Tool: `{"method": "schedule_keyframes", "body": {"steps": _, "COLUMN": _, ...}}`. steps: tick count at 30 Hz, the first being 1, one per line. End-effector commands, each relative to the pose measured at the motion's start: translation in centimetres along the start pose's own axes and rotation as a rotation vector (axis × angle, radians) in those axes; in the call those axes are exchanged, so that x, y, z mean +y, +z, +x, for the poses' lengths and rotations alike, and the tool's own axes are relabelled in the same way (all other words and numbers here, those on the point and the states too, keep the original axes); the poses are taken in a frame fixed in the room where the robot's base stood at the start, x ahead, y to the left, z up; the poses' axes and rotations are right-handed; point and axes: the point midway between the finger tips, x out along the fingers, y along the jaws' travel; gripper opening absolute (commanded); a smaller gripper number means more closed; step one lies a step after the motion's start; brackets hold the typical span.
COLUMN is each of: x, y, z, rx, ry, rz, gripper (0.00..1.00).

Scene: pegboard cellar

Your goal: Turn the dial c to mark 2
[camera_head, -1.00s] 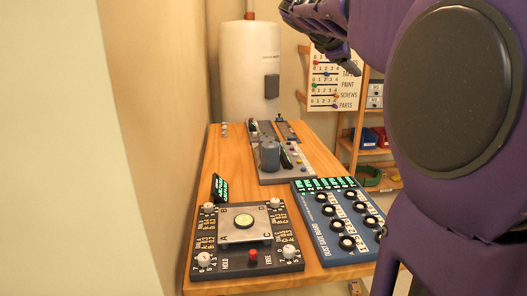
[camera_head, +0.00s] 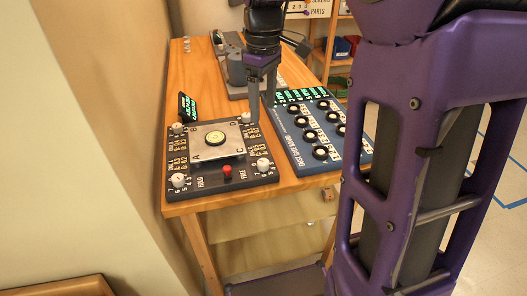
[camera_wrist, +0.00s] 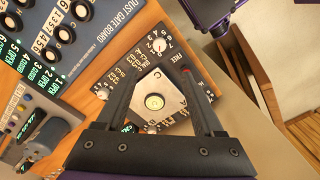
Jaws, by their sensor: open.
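The dark control board (camera_head: 215,190) lies at the table's near end, with a white knob at each corner and a raised metal plate (camera_head: 228,155) with a round level. The wrist view shows a C on the plate beside a white knob (camera_wrist: 159,45) with a number scale; this is probably dial c, the near right knob (camera_head: 263,164) in the head view. Its pointer is too small to read. My gripper (camera_head: 261,115) is open and empty, pointing down over the board's far right side. In the wrist view my fingers (camera_wrist: 162,70) frame the plate, apart from the knob.
A red knob (camera_head: 227,171) stands at the front between HOLD and FREE. The blue dust gate board (camera_head: 305,155) with black knobs lies close on the right. A small green-lit display (camera_head: 187,107) stands behind left. Another grey device (camera_head: 232,65) is farther back.

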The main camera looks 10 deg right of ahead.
Motion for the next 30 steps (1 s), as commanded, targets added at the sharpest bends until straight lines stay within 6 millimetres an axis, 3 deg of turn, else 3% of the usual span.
{"method": "schedule_keyframes", "body": {"steps": 18, "x": 0.0, "y": 0.1, "z": 13.0, "rx": -0.005, "ry": 0.0, "rz": 0.0, "gripper": 0.69}}
{"method": "schedule_keyframes", "body": {"steps": 24, "x": 0.1, "y": 0.1, "z": 15.6, "rx": -0.004, "ry": 0.002, "rz": -0.001, "gripper": 0.69}}
{"method": "schedule_keyframes", "body": {"steps": 30, "x": 0.1, "y": 0.1, "z": 16.4, "rx": -0.002, "ry": 0.004, "rz": -0.001, "gripper": 0.69}}
